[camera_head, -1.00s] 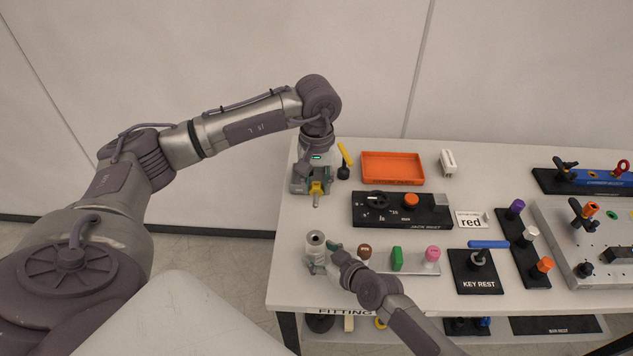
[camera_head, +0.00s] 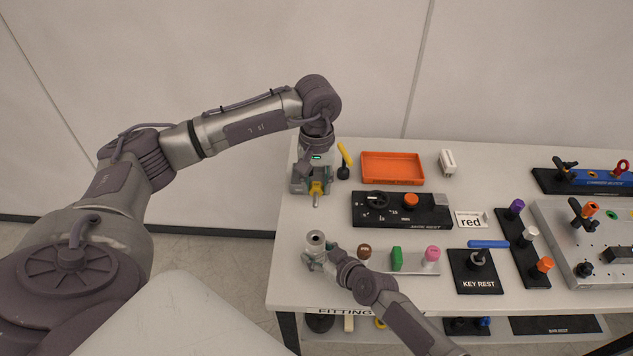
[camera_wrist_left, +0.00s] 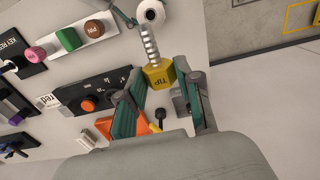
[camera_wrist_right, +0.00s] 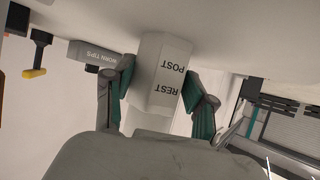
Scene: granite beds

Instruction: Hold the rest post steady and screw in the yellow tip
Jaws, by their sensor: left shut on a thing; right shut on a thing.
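The yellow tip (camera_head: 317,188), a hex head with a silver threaded shank, is held in my left gripper (camera_head: 313,186). In the left wrist view the yellow tip (camera_wrist_left: 158,75) sits between the fingers of the left gripper (camera_wrist_left: 163,84), its shank pointing away from them toward the post. The rest post (camera_head: 315,241) is a pale upright cylinder with a dark hole in its top. My right gripper (camera_head: 326,259) is shut on it. The right wrist view shows the rest post (camera_wrist_right: 162,75), lettered REST POST, between the fingers of the right gripper (camera_wrist_right: 158,88). Tip and post are apart.
A rack with brown (camera_head: 365,251), green (camera_head: 397,258) and pink (camera_head: 432,254) pieces stands right of the post. The black jack rest (camera_head: 430,215) and orange tray (camera_head: 392,168) lie behind. A grey WORN TIPS box (camera_wrist_right: 92,53) is near the left gripper.

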